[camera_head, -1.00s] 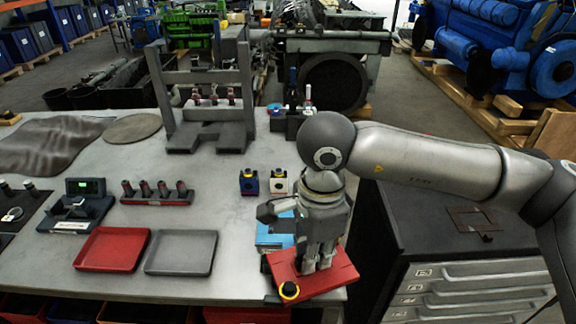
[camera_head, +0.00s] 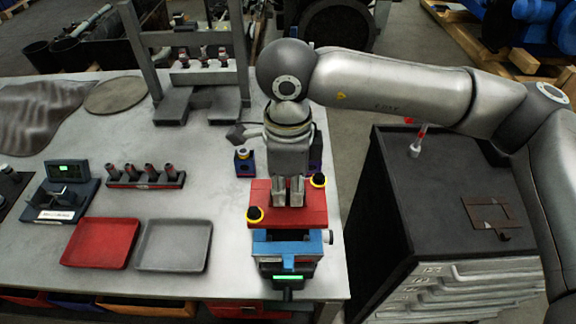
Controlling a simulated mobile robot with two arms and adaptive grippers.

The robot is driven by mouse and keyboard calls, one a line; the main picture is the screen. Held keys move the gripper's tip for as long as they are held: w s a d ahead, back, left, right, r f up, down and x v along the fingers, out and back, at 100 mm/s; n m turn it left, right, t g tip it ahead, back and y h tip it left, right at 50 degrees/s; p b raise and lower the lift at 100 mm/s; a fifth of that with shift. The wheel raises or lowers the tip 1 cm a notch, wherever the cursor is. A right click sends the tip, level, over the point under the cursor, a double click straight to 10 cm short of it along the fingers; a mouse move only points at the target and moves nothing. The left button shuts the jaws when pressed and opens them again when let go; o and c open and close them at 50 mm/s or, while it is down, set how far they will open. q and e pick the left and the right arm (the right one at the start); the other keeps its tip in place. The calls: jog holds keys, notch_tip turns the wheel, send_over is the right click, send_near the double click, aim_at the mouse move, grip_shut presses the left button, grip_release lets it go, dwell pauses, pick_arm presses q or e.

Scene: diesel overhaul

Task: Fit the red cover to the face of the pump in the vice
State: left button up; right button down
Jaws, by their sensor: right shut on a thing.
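My right gripper (camera_head: 289,190) points down and is shut on the red cover (camera_head: 303,216). The cover is a flat red block with black knobs in yellow rings at two corners. It looks roughly level and square to the vice. The blue vice (camera_head: 280,248) stands at the table's front right edge, just in front of the cover in the picture. I cannot tell whether the cover touches anything below. The pump is not clearly seen; the cover and gripper may hide it. My left gripper is not in view.
A red tray (camera_head: 101,244) and a grey tray (camera_head: 173,246) lie left of the vice. Behind them are a rack of dark red-topped pieces (camera_head: 146,178) and a grey press frame (camera_head: 190,60). A black drawer cabinet (camera_head: 430,200) stands to the right, beyond a gap.

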aim_at(288, 205)
jog(key=shift+f, duration=0.15)
jog(key=shift+s+f, duration=0.15)
jog(key=shift+f, duration=0.05)
jog(key=shift+s+f+b, duration=0.4)
jog(key=shift+s+f, duration=0.15)
jog(key=shift+f, duration=0.1)
notch_tip(288, 205, down, 2)
jog(key=shift+w+f+b, duration=0.1)
jog(key=shift+f+b, duration=0.1)
jog(key=shift+b, duration=0.1)
jog(key=shift+w+f+b, duration=0.15)
jog(key=shift+f+b, duration=0.35)
jog(key=shift+f, duration=0.05)
jog(key=shift+w+f+b, duration=0.15)
jog(key=shift+f+b, duration=0.35)
jog(key=shift+s+f+b, duration=0.1)
jog(key=shift+f+b, duration=0.05)
jog(key=shift+b, duration=0.15)
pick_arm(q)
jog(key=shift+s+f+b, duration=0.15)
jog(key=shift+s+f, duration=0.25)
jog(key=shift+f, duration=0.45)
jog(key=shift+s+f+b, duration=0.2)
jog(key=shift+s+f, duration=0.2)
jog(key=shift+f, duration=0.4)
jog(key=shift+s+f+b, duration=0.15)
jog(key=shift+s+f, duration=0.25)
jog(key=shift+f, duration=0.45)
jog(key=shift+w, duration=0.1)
